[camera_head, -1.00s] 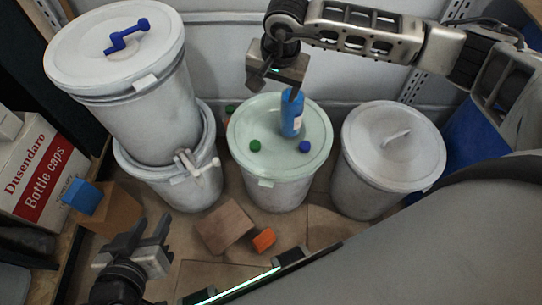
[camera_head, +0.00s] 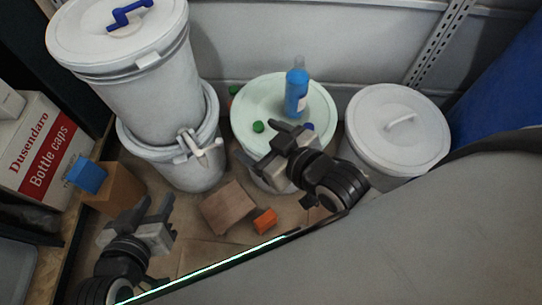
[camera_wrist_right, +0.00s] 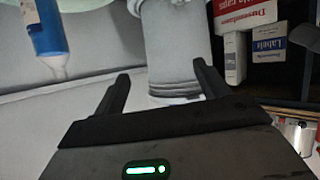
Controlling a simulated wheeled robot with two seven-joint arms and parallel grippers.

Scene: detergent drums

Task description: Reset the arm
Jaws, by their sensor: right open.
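My right gripper (camera_head: 262,143) is open and empty, in front of the pale green lid (camera_head: 262,98) of the middle drum, and hides part of that drum. In the right wrist view its two fingers (camera_wrist_right: 163,85) stand apart with nothing between them. My left gripper (camera_head: 147,212) is open and empty at the lower left, above the floor near the brown box. A blue bottle (camera_head: 296,93) stands upright on the green lid, behind my right gripper. It also shows at the upper left of the right wrist view (camera_wrist_right: 46,28).
Two stacked white drums (camera_head: 140,68) stand at the left. A lidded white drum (camera_head: 385,145) stands at the right. A wooden block (camera_head: 228,207) and an orange block (camera_head: 265,221) lie on the floor. A Dusendaro carton (camera_head: 38,150) sits far left. Green and blue caps lie on the green lid.

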